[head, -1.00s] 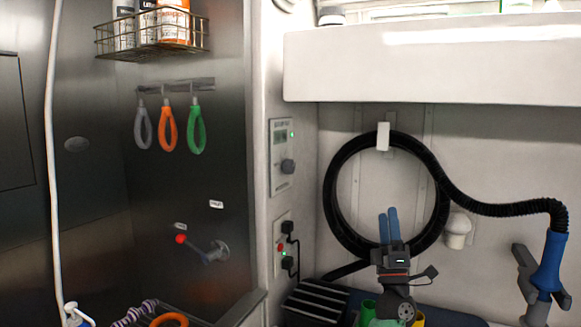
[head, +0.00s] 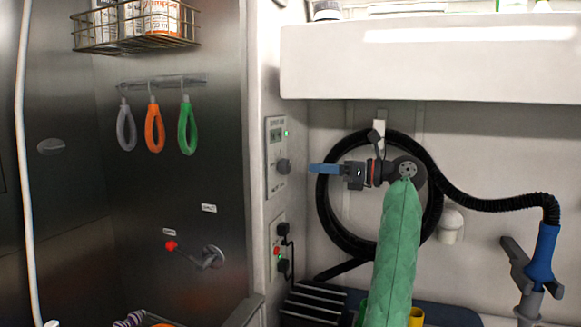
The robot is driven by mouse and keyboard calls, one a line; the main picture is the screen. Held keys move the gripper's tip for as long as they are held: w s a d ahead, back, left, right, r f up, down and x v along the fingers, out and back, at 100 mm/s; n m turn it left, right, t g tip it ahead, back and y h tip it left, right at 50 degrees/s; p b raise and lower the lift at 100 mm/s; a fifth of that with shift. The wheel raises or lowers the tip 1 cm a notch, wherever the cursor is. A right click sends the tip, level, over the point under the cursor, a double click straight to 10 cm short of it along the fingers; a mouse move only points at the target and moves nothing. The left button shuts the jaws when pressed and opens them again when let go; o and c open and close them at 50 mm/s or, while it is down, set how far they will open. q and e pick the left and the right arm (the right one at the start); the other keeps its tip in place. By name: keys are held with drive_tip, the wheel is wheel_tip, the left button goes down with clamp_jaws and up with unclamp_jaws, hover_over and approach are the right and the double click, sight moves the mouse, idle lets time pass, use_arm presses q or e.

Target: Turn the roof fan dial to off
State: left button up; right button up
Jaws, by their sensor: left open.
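The roof fan control panel (head: 277,155) is on the narrow white wall post left of centre. It has a small display, a lit green light and a dark round dial (head: 284,167) on its lower part. The dial's pointer setting is too small to read. My left gripper (head: 318,169) is open, with blue fingers pointing left at about the dial's height. Its fingertips show a little to the right of the dial, with a gap between them in the picture. Nothing shows between the fingers. My right gripper is not in view.
A lower outlet panel (head: 279,250) with black plugs sits under the control panel. A coiled black hose (head: 330,225) hangs behind my left arm. A white overhead cabinet (head: 430,62) juts out above.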

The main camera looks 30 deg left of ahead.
sight(289, 166)
use_arm(q)
drive_tip(key=p+x, duration=0.1)
drive_tip(key=x, duration=0.5)
drive_tip(key=shift+s+a+p, duration=0.1)
drive_tip(key=shift+p, duration=0.25)
drive_tip(key=shift+s+a, duration=0.15)
drive_tip(key=shift+a, duration=0.55)
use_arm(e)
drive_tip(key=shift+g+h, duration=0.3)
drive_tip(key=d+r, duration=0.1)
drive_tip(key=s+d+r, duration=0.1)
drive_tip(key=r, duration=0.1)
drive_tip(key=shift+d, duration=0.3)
use_arm(q)
drive_tip(key=shift+c, duration=0.3)
drive_tip(key=c, duration=0.9)
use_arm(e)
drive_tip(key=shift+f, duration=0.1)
